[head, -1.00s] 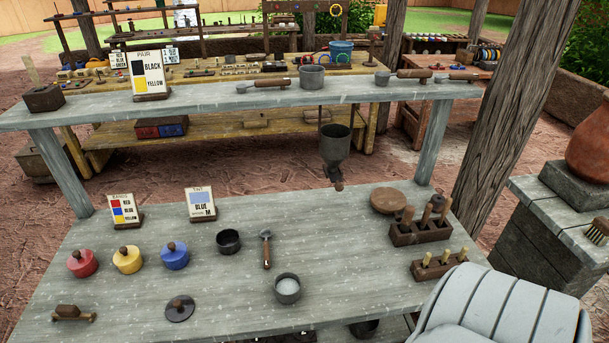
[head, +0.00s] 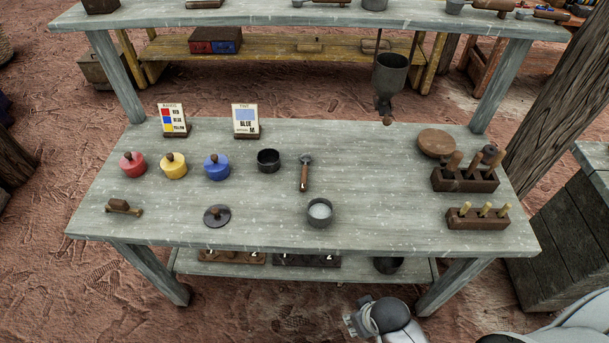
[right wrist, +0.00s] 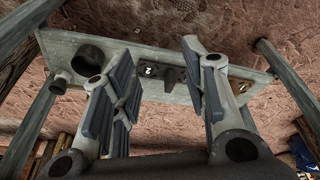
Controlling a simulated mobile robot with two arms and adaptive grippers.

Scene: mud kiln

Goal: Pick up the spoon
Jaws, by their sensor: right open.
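The spoon (head: 305,174) lies on the grey wooden table (head: 370,168), right of the middle in the head view. It has a brown wooden handle toward me and a dark metal bowl toward the back. My right gripper (head: 358,318) is at the bottom of the head view, in front of the table's front edge and apart from the spoon. In the right wrist view its two fingers (right wrist: 160,85) stand wide apart with nothing between them. The spoon does not show in the right wrist view. My left gripper is in neither view.
A dark cup (head: 268,161) stands left of the spoon and a pot with pale contents (head: 320,213) in front. A metal funnel (head: 389,75) hangs behind. Tool racks (head: 465,180) stand at right. Lidded red, yellow and blue pots (head: 217,167) stand at left.

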